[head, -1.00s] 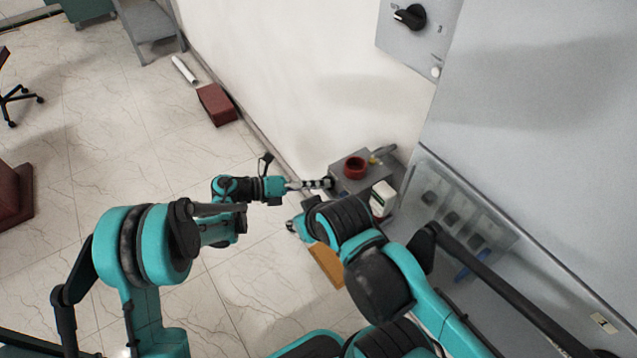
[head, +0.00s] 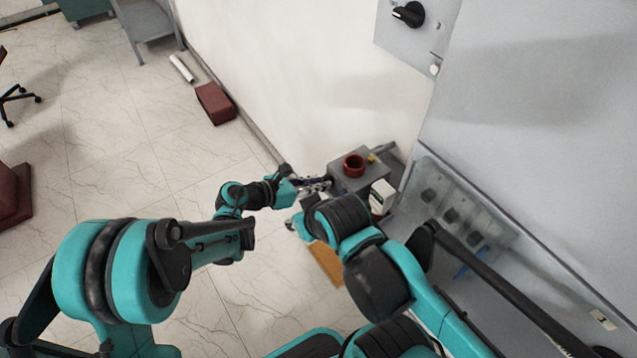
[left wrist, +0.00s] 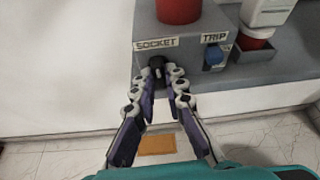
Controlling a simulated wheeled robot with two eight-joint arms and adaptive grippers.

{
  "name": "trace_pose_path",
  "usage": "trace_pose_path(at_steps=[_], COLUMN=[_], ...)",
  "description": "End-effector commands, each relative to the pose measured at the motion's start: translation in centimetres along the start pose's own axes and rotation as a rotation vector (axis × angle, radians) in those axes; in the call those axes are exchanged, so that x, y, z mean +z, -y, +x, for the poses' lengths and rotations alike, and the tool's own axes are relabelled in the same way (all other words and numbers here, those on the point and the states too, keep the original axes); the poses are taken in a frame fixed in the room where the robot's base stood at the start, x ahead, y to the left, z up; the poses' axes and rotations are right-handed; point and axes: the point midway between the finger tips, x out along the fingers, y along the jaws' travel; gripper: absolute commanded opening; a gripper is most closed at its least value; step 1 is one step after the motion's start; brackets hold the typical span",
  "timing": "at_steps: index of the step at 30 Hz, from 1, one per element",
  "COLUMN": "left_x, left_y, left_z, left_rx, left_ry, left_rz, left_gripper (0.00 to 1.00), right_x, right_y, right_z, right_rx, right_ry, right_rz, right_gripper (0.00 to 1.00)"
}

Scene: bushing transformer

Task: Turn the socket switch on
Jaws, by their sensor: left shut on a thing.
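The socket switch (left wrist: 156,66) is a black knob under the SOCKET label on the grey box (head: 345,183), seen in the left wrist view. My left gripper (left wrist: 161,80) has its two fingertips closed around the knob, which partly hides it. In the head view the left gripper (head: 327,184) reaches the left face of the grey box. The knob itself is hidden there. My right gripper (head: 292,225) shows only as a small piece beside my right arm, mostly hidden.
A blue TRIP button (left wrist: 213,56) sits right of the switch. A red cylinder (head: 354,165) stands on the box. A grey panel with a black rotary knob (head: 409,15) is on the wall.

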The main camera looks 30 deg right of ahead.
Motion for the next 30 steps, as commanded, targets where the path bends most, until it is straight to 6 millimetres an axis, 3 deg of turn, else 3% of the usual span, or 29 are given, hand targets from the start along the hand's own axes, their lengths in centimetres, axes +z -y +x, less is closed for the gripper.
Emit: trace_pose_path(at_steps=[10,24,25,26,30], left_x=[0.02,0.05,0.05,0.05,0.04], left_y=[0.08,0.07,0.07,0.07,0.09], left_z=[0.0,-0.01,-0.01,-0.01,-0.01], left_rx=[0.044,0.049,0.049,0.049,0.048], left_ry=[0.002,0.002,0.002,0.002,0.001], left_rz=[0.103,0.115,0.115,0.115,0.115], left_gripper=[0.0,0.0,0.14,0.21,0.21], right_x=[0.14,0.15,0.15,0.15,0.15], right_y=[0.0,0.0,0.0,0.0,0.0], right_z=[0.2,0.2,0.21,0.2,0.21], right_rx=[0.0,0.0,0.0,0.0,0.0], right_ry=[0.0,0.0,0.0,0.0,0.0], right_rz=[0.0,0.0,0.0,0.0,0.0], right_gripper=[0.34,0.34,0.34,0.34,0.34])
